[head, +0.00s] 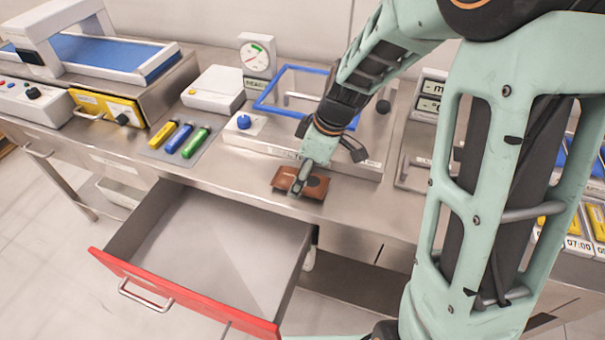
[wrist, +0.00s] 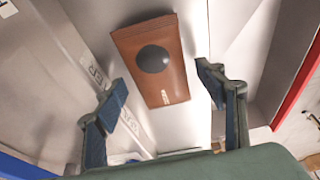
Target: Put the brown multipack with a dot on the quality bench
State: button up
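In the wrist view my gripper (wrist: 162,88) is open, with one finger on each side of the pack and a gap to both. I cannot tell which surface is the quality bench.
A red-fronted drawer (head: 186,300) stands open and empty below the counter. Behind the pack is a steel unit with a blue-framed lid (head: 262,104). Yellow, blue and green sticks (head: 179,138) lie on a grey mat at left. A dial gauge (head: 257,55) stands behind.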

jog(key=shift+r, duration=0.25)
jog(key=v, duration=1.1)
jog(key=shift+r+p, duration=0.35)
jog(key=shift+r, duration=0.05)
jog(key=shift+s+d, duration=0.15)
